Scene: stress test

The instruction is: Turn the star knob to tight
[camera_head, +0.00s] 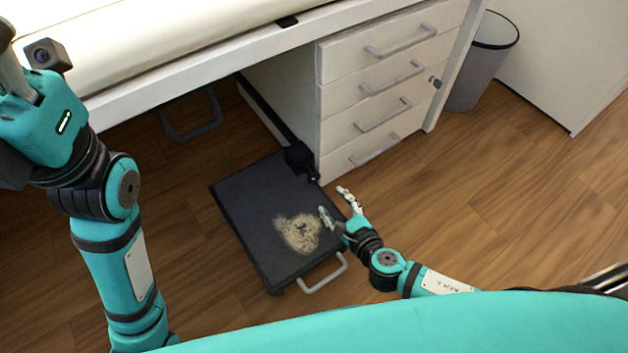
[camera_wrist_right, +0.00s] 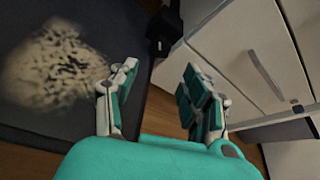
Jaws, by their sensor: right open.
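I cannot make out a star knob for certain. A black lumpy fitting (camera_head: 300,160) sits at the far corner of a dark flat platform (camera_head: 240,200), beside the drawer unit; its shape is unclear. It seems to be the black block (camera_wrist_right: 163,30) at the top of the right wrist view. My right gripper (camera_head: 337,202) is open and empty above the platform's right edge, apart from the fitting. Its two fingers (camera_wrist_right: 151,92) are spread in the wrist view. My left gripper (camera_head: 12,75) is at the upper left edge, partly cut off.
A sandy patch with dark marks (camera_head: 285,236) lies on the platform, whose grey handle (camera_head: 324,274) faces me. A white drawer unit (camera_head: 345,65) with several handles stands behind. A grey bin (camera_head: 474,75) is at the right. The wooden floor (camera_head: 500,200) at right is clear.

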